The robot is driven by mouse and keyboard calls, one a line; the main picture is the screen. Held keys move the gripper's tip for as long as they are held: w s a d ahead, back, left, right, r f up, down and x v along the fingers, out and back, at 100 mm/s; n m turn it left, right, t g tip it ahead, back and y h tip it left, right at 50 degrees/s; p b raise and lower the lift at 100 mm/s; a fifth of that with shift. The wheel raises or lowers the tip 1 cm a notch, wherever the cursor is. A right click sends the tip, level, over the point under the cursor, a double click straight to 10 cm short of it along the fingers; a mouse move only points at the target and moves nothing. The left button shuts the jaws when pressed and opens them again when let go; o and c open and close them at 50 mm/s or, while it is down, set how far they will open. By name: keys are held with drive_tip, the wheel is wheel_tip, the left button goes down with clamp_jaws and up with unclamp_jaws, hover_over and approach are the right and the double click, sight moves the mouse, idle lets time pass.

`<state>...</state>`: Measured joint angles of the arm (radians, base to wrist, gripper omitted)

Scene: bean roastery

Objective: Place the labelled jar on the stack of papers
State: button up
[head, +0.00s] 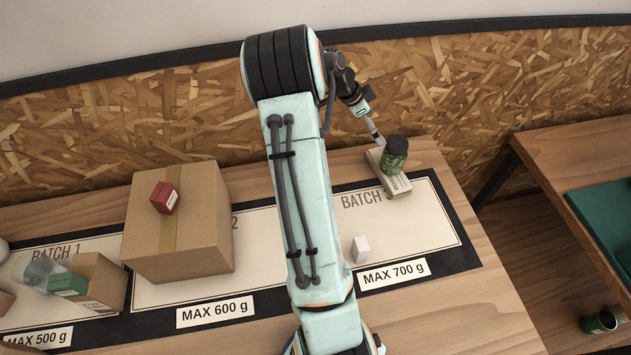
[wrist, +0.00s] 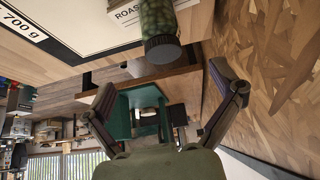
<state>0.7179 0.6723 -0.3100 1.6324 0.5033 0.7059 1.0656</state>
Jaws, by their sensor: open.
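A green jar with a dark lid (head: 394,153) stands upright on a pale stack of papers (head: 398,186) at the back right of the counter. Its label cannot be made out. The jar's green side (wrist: 157,18) and black lid show at the top of the wrist view, with a printed corner of the stack (wrist: 125,12) beside it. My gripper (head: 379,140) is just left of the jar in the head view. In the wrist view my gripper (wrist: 168,92) has its fingers spread, with nothing between them; the jar is outside them.
A large cardboard box (head: 150,222) with a red box (head: 164,198) on it stands left of my arm. A small white block (head: 361,248) is on the BATCH 3 area. A smaller open carton (head: 103,280) is at far left. A wood-chip wall (head: 480,85) is close behind.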

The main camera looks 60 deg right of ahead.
drive_tip(key=w+a+r+n+t+y, duration=0.1)
drive_tip(key=w+a+r+n+t, duration=0.3)
drive_tip(key=a, duration=0.6)
drive_tip(key=w+a+r+n+g+y, duration=0.1)
drive_tip(key=w+a+n, duration=0.1)
drive_tip(key=a+n, duration=0.55)
drive_tip(key=w+a+r+n+t+y, duration=0.2)
drive_tip(key=w+a+r+n, duration=0.15)
drive_tip(key=a, duration=0.75)
drive_tip(key=s+a+n+y, duration=0.1)
drive_tip(key=s+a+n, duration=1.1)
drive_tip(key=a, duration=0.3)
drive_tip(key=shift+a+f+n, duration=0.3)
drive_tip(key=shift+f+n, duration=0.05)
drive_tip(key=shift+n, duration=0.45)
